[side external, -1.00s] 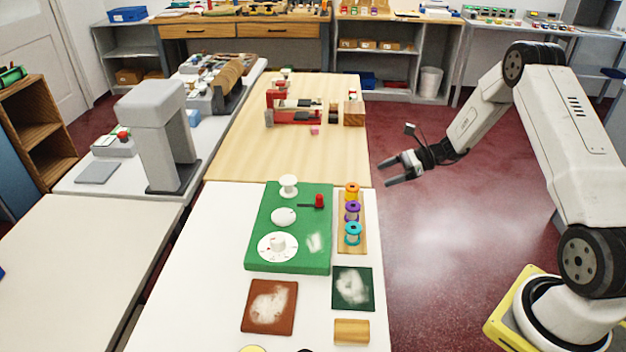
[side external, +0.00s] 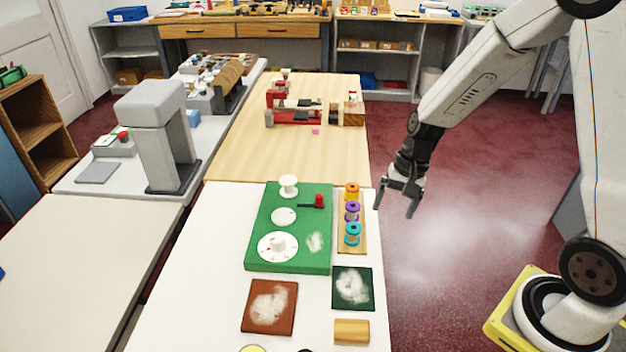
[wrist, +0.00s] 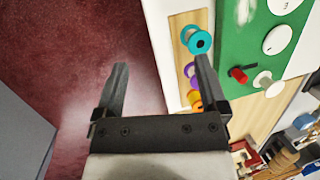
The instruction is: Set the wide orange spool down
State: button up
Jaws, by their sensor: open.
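The orange spool (side external: 352,191) stands at the far end of a wooden strip (side external: 345,250) on the white table. A purple spool (side external: 352,211) and a teal spool (side external: 352,234) stand in the same row, nearer. My gripper (side external: 395,209) is open and empty, pointing down, to the right of the strip and apart from the spools. In the wrist view, my gripper (wrist: 161,64) shows nothing between its fingers. The orange spool there (wrist: 194,98) is partly hidden behind the right finger; the purple spool (wrist: 190,70) and teal spool (wrist: 199,40) show beside it.
A green board (side external: 320,262) with white discs, a white spool (side external: 288,184) and a red-knobbed lever (side external: 318,202) lies left of the strip. A dark green pad (side external: 352,288), brown pad (side external: 268,306) and wooden block (side external: 351,331) lie nearer. Open floor lies right of the table.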

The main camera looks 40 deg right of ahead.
jog(key=s+a+r+n+t+h, duration=0.2)
jog(key=s+n, duration=0.4)
jog(key=n, duration=0.3)
jog(key=shift+a+r+n+h, duration=0.3)
jog(key=shift+a+r+h, duration=0.4)
jog(key=shift+a, duration=0.15)
jog(key=shift+w, duration=0.1)
jog(key=shift+c, duration=0.2)
